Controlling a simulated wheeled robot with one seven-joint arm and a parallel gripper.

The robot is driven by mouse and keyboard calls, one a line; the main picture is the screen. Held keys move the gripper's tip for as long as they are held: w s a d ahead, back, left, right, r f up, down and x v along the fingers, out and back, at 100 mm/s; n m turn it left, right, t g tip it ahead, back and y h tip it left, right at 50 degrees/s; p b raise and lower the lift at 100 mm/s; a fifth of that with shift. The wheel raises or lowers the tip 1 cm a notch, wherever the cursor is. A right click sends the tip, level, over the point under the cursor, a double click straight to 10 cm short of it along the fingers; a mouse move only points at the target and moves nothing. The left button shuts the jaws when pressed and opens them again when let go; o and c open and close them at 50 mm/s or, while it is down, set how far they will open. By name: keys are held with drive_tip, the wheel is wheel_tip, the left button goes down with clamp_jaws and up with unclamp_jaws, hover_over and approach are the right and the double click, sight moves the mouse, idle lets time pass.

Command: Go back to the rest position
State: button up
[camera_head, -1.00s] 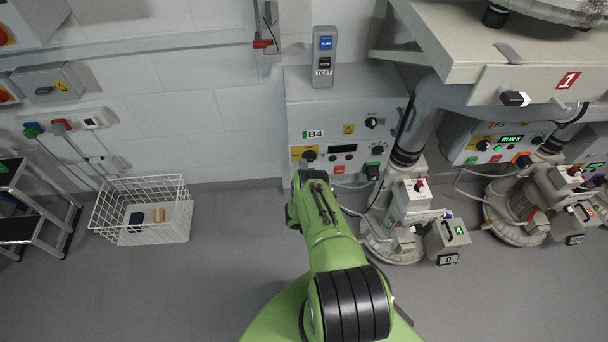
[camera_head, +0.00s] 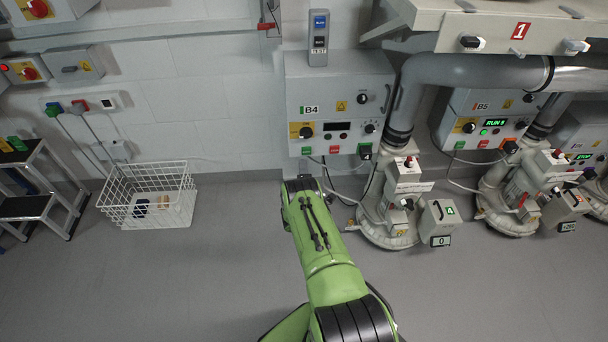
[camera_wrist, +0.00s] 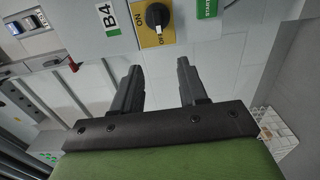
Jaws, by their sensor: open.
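My gripper (camera_wrist: 158,90) shows in the wrist view with its two dark fingers apart and nothing between them. Beyond the fingertips is the B4 control box (camera_wrist: 90,35) with a black rotary switch (camera_wrist: 157,16) on a yellow plate; the fingers look apart from it. In the head view my green arm reaches up from the bottom middle, in front of the B4 box (camera_head: 335,85) and below it.
A white wire basket (camera_head: 150,195) with a dark item and a tan item stands left on the floor. A black step stool (camera_head: 30,205) is at far left. Blower units (camera_head: 388,225) and a thick grey pipe (camera_head: 480,70) stand right. The floor between basket and arm is clear.

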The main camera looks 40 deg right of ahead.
idle(0.3)
drive_tip(key=w+a+r+m+g+p, duration=0.1)
drive_tip(key=w+r+m+p, duration=0.15)
drive_tip(key=r, duration=0.85)
drive_tip(key=w+a+r+m+g+p, duration=0.15)
drive_tip(key=w+r+m, duration=0.25)
drive_tip(key=r, duration=0.8)
drive_tip(key=s+a+r+m+g+y+p, duration=0.15)
drive_tip(key=a+r, duration=0.25)
drive_tip(key=r, duration=0.6)
drive_tip(key=s+a+r+m+g+y+p, duration=0.35)
drive_tip(key=s+a+r+y, duration=0.25)
drive_tip(key=s+a+r, duration=1.2)
drive_tip(key=s+a+g+y+p, duration=0.1)
drive_tip(key=s+a, duration=0.2)
drive_tip(key=s, duration=0.7)
drive_tip(key=s+a+f+y+p, duration=0.1)
drive_tip(key=s+a, duration=0.3)
drive_tip(key=s, duration=0.7)
drive_tip(key=shift+g+y+p, duration=0.35)
drive_tip(key=shift+y+p, duration=0.05)
drive_tip(key=shift+y, duration=0.05)
